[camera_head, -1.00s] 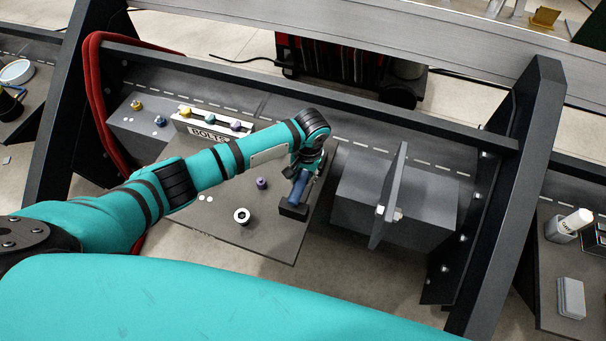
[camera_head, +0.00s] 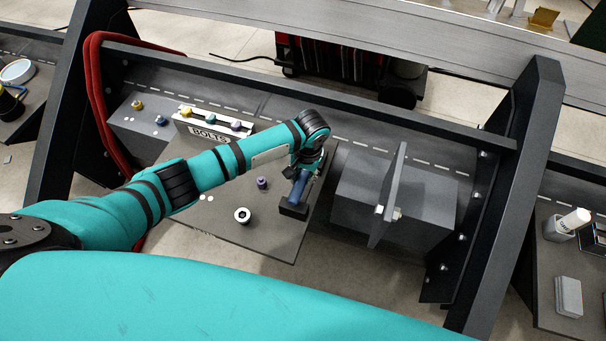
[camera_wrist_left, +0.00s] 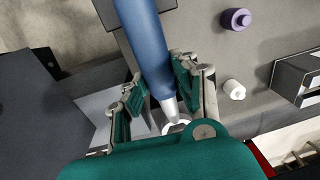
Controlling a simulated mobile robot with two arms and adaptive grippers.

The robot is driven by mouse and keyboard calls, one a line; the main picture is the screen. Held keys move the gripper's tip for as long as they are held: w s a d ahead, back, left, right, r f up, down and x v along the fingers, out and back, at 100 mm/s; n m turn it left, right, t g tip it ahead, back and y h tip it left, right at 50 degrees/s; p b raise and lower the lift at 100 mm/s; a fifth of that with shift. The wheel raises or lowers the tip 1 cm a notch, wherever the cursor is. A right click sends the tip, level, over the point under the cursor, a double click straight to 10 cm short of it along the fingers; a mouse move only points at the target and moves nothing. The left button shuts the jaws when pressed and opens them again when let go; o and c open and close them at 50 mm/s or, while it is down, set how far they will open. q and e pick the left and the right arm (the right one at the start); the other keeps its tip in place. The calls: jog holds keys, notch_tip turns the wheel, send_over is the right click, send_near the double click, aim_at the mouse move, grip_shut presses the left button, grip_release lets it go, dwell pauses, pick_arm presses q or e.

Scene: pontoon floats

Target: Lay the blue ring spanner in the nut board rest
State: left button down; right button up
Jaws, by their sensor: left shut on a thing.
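The blue ring spanner (camera_head: 299,188) is in my left gripper (camera_head: 308,168), over the right side of the grey nut board (camera_head: 235,235). In the left wrist view the blue handle (camera_wrist_left: 148,45) runs between the fingers (camera_wrist_left: 158,85), with a silver end (camera_wrist_left: 173,108) near the palm. The dark block-shaped rest (camera_head: 293,210) is at the board's right edge, and the handle's far end reaches it. I cannot tell whether the spanner touches the rest. The gripper hides part of the spanner. My right gripper is in neither view.
A purple nut (camera_head: 262,183) and a white-rimmed round piece (camera_head: 242,215) stand on the board left of the rest. A bolts rack (camera_head: 210,133) is behind. A grey block with an upright plate (camera_head: 390,195) stands close on the right.

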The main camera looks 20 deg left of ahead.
pick_arm(q)
jog(key=shift+f, duration=0.7)
jog(key=c, duration=1)
grip_release()
jog(key=shift+o, duration=0.2)
jog(key=shift+r, duration=0.1)
notch_tip(320, 180, up, 12)
jog(key=d, duration=0.1)
jog(key=shift+s, duration=0.1)
